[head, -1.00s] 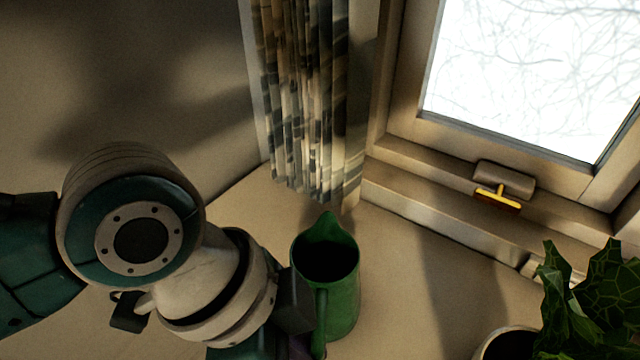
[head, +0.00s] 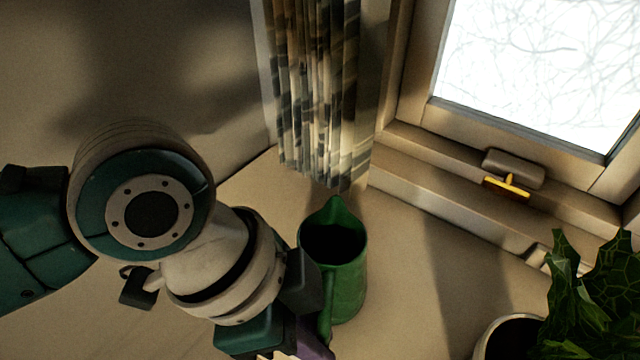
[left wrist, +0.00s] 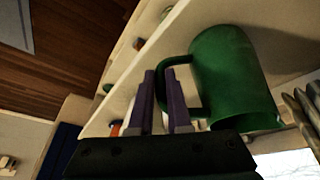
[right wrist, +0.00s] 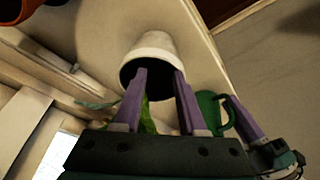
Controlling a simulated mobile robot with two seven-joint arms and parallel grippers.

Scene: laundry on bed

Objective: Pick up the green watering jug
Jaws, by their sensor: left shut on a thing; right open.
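The green watering jug (head: 346,285) stands upright on the pale surface below the curtain in the head view, its handle toward my left arm. In the left wrist view the jug (left wrist: 232,80) fills the upper right. My left gripper (left wrist: 160,80) is shut on the jug's handle, its purple fingers at the loop. In the head view most of that gripper is hidden, with a bit of purple finger at the lower edge. My right gripper (right wrist: 155,85) is open and empty, facing a white pot. Part of the jug (right wrist: 210,112) shows behind its right finger.
The white pot (right wrist: 155,44) also shows in the head view with its leafy plant (head: 590,305), right of the jug. The curtain (head: 318,95) hangs just behind the jug. The window sill (head: 450,210) runs behind. Pale surface between jug and pot is clear.

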